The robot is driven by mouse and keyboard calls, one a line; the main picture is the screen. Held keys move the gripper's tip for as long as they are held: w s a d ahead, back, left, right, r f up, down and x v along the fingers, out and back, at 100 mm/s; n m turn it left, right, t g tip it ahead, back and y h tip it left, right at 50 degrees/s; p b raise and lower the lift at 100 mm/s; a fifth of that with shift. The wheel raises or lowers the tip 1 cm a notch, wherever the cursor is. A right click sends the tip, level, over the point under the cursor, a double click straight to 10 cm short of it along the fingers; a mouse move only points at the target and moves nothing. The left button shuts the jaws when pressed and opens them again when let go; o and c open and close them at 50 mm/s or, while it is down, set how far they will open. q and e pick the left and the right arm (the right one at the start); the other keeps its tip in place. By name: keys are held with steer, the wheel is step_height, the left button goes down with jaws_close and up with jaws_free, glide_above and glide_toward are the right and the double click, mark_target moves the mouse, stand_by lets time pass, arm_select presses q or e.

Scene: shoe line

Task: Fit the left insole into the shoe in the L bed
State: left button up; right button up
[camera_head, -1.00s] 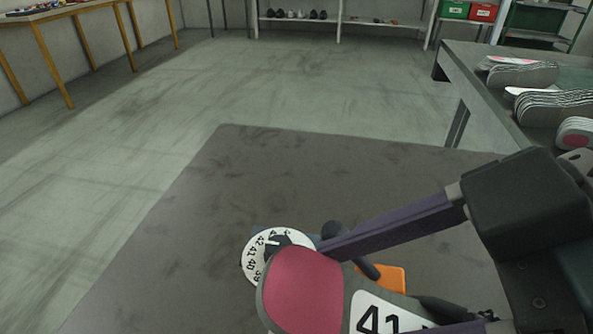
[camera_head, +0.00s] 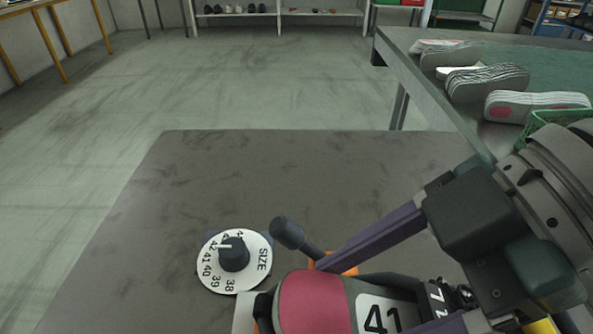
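My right gripper (camera_head: 345,283) comes in from the right. One long purple finger lies along the insole's far side; the other finger shows partly at the near side. The insole moves along with the gripper and appears held between the fingers. My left gripper is not in view.
A round white SIZE dial (camera_head: 212,277) with a black knob sits left of the insole. A dark lever (camera_head: 288,232) and an orange part (camera_head: 340,266) stand behind it. A table (camera_head: 415,72) with stacked insoles (camera_head: 487,82) and a green basket (camera_head: 560,118) is at right.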

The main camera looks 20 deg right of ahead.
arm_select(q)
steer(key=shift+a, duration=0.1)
arm_select(e)
steer(key=shift+s+d+f, duration=0.1)
steer(key=shift+d+f, duration=0.1)
steer(key=shift+f, duration=0.25)
steer(key=shift+c, duration=0.8)
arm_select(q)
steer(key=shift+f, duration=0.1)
arm_select(e)
steer(key=o, duration=1.2)
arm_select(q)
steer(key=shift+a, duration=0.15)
arm_select(e)
steer(key=o, duration=0.4)
steer(key=shift+a+r, duration=0.1)
steer(key=shift+c, duration=0.2)
steer(key=shift+r, duration=0.15)
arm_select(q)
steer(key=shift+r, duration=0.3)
arm_select(e)
steer(key=shift+r, duration=0.15)
arm_select(q)
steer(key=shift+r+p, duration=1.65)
steer(key=shift+p, duration=0.25)
arm_select(e)
steer(key=shift+r, duration=1.3)
steer(key=shift+r, duration=0.1)
